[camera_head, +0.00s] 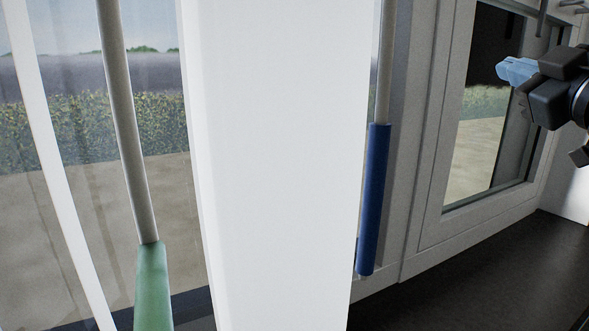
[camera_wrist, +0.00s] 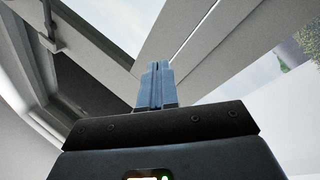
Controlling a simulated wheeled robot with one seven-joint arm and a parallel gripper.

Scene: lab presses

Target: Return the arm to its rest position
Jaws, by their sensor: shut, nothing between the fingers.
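My gripper (camera_head: 517,71) shows at the upper right of the head view, with light blue fingers and a dark body. It points left and is held up in front of the window at the right. In the wrist view my gripper (camera_wrist: 158,66) shows its two blue fingers side by side, closed together with nothing between them. The fingers are apart from the pale frame parts behind them. Most of my arm lies outside the right edge of the head view.
A wide white post (camera_head: 282,170) fills the middle. A rod with a green handle (camera_head: 151,285) hangs left of it, and one with a blue handle (camera_head: 373,200) hangs right of it. A framed window (camera_head: 485,150) stands behind my gripper, above a dark surface (camera_head: 490,275) that looks clear.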

